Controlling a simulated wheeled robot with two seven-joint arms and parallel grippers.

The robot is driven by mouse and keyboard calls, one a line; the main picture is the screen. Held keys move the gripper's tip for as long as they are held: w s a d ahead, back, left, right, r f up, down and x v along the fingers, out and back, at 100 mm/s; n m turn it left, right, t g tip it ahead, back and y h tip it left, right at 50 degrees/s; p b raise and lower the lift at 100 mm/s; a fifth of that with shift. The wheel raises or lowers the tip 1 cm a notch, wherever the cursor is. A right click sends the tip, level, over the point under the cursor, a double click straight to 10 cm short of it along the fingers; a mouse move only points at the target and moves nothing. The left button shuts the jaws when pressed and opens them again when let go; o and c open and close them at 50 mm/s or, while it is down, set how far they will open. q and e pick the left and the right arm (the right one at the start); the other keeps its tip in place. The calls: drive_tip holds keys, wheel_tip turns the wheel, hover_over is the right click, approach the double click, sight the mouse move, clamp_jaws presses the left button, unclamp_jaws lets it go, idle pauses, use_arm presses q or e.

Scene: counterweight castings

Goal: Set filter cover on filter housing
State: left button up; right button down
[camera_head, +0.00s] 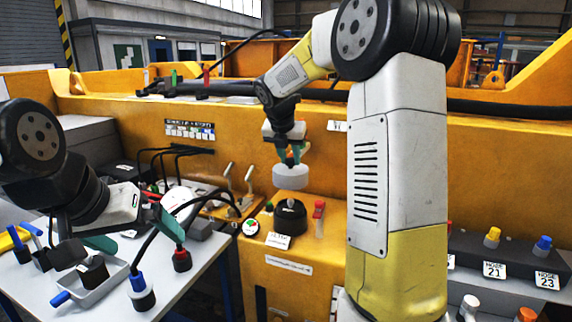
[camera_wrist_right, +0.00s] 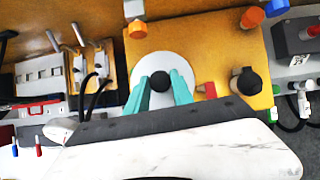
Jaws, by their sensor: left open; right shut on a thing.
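The filter cover (camera_head: 290,176) is a pale round disc held in the air by my right gripper (camera_head: 291,158). In the right wrist view the cover (camera_wrist_right: 148,70) lies beneath the teal fingertips (camera_wrist_right: 161,88), which are shut on its dark central knob (camera_wrist_right: 160,82). A black round part, which looks like the filter housing (camera_head: 290,218), stands on the yellow ledge below, with a visible gap under the cover. I cannot make out this part in the wrist view; the cover may hide it. My left gripper (camera_head: 135,234) is open above the grey table.
A red-topped handle (camera_head: 319,217) stands right of the housing and a white card (camera_head: 278,241) leans in front. Levers (camera_head: 229,177) stand to the left. The grey table (camera_head: 195,279) holds a tray (camera_head: 103,287) and cabled plugs (camera_head: 140,293).

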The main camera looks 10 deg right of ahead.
sight(287, 174)
drive_tip(key=shift+f, duration=0.1)
drive_tip(key=shift+f, duration=2.8)
drive_tip(key=shift+f, duration=2.05)
drive_tip(key=c, duration=1)
unclamp_jaws()
drive_tip(key=v, duration=0.7)
drive_tip(key=shift+s+a+r, duration=0.1)
drive_tip(key=shift+s+r, duration=0.1)
drive_tip(key=shift+r, duration=0.15)
